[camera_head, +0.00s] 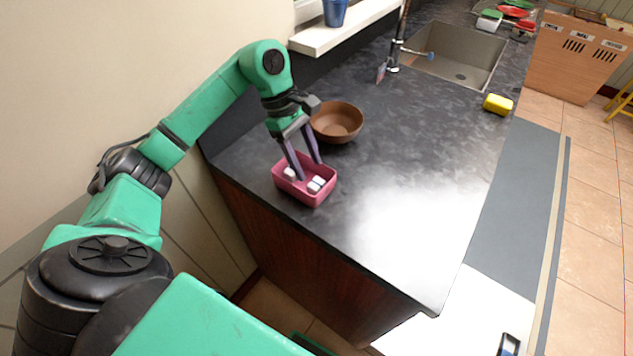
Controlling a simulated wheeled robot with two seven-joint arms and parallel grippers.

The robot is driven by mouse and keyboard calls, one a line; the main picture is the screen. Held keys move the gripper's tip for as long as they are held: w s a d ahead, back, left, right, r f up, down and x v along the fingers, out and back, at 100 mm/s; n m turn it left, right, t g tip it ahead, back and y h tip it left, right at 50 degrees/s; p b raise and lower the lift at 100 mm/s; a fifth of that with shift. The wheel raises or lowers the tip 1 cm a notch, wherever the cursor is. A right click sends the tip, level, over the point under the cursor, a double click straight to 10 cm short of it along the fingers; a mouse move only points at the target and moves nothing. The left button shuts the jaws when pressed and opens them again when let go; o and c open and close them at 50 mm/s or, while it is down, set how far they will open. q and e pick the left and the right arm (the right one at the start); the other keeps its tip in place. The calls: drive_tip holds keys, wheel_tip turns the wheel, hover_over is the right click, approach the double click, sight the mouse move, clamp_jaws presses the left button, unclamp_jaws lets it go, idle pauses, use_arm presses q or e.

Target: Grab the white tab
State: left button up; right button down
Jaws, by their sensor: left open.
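Several small white tabs (315,185) lie inside a pink box (318,199) on the near left part of the dark counter. One white tab lies at the left of the box, and others lie close together at its right. My left gripper (309,171) points down over the box, open, with its fingertips at or inside the box opening. The fingers are apart, and I see no tab held between them. Whether a fingertip touches a tab cannot be told. My right gripper is not in view.
A brown bowl (337,122) stands just behind the box. A sink (457,55) with a tap (395,52) is farther back, with a yellow sponge (497,104) near the counter's right edge. The counter to the right of the box is clear.

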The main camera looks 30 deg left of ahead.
sight(315, 182)
use_arm(q)
drive_tip(key=p+x, duration=0.2)
drive_tip(key=x, duration=0.3)
drive_tip(key=shift+f+p, duration=0.1)
drive_tip(key=shift+p, duration=0.25)
drive_tip(key=shift+f, duration=0.1)
drive_tip(key=shift+w, duration=0.1)
clamp_jaws()
